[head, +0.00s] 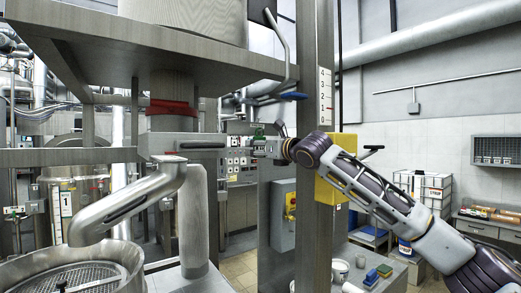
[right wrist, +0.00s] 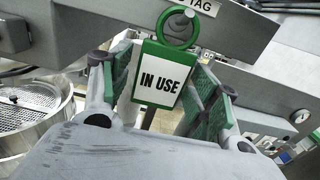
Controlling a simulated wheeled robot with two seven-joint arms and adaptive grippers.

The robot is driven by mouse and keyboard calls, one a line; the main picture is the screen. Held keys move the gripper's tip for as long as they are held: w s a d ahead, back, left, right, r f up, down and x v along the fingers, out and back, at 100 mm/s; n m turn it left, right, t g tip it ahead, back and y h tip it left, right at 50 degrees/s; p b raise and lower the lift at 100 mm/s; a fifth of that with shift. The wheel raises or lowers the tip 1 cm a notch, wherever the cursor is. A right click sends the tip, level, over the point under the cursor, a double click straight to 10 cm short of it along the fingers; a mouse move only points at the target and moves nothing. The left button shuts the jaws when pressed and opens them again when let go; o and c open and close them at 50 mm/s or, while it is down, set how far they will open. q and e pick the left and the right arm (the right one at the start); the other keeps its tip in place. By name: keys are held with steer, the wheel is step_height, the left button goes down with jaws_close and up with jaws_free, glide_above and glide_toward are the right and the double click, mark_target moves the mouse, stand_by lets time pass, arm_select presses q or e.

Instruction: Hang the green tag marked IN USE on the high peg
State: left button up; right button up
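The green-framed tag marked IN USE (right wrist: 160,82) faces the right wrist camera, with its green ring (right wrist: 177,30) above it in front of a grey metal part with a label ending in TAG (right wrist: 200,7). My right gripper (right wrist: 164,72) has its fingers on either side of the tag, apart, with green pads showing; it looks open around the tag. In the head view my right gripper (head: 266,147) reaches left past the upright post, with a small green patch beside it. My left gripper is not in view.
A grey post (head: 313,200) with a number scale (head: 326,95) stands close to my right arm. A steel vessel (head: 75,270) and a bent pipe (head: 130,205) are at lower left.

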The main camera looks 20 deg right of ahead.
steer(key=v, duration=1.2)
stand_by(0.7)
stand_by(0.5)
